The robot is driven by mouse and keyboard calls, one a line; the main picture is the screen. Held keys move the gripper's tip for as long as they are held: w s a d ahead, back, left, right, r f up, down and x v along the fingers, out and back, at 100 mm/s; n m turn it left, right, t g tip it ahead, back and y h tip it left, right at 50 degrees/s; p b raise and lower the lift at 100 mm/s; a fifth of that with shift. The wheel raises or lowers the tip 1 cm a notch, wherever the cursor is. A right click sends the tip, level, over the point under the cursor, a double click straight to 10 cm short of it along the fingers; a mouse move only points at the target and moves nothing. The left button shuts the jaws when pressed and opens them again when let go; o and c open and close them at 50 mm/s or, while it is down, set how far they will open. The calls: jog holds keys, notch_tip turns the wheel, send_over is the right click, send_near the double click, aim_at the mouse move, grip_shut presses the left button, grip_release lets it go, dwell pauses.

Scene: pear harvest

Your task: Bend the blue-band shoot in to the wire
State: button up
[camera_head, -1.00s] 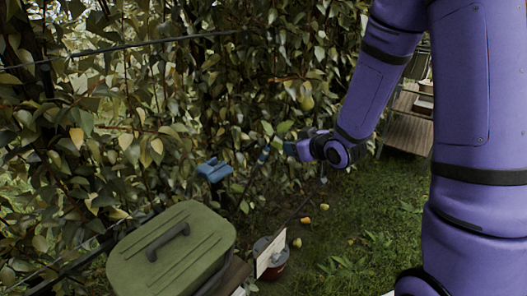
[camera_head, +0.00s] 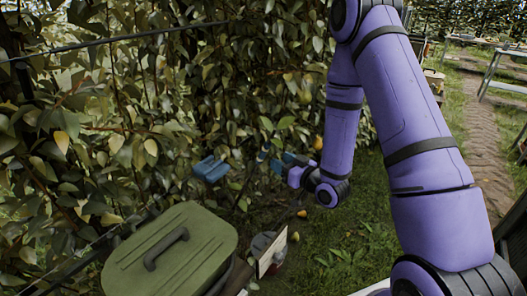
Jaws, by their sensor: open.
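The shoot with the blue band (camera_head: 264,151) stands out from the leafy hedge, just left of my gripper. Its thin dark stem runs down toward the ground and is partly lost among leaves. My gripper (camera_head: 281,163) is open, at the end of the purple arm, pointing left toward the band. I cannot tell whether its fingers touch the shoot. A dark wire (camera_head: 115,40) crosses the foliage at the upper left, above and well left of the band.
A blue object (camera_head: 211,169) sits at the hedge left of the band. A green lidded box (camera_head: 125,262) stands at the front left, beside a pot with a pale board (camera_head: 272,253). Pears (camera_head: 295,237) lie on the grass. A path (camera_head: 482,150) and tables are at the right.

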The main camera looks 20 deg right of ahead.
aim_at(264, 151)
jog(key=x, duration=0.8)
jog(key=shift+w, duration=0.2)
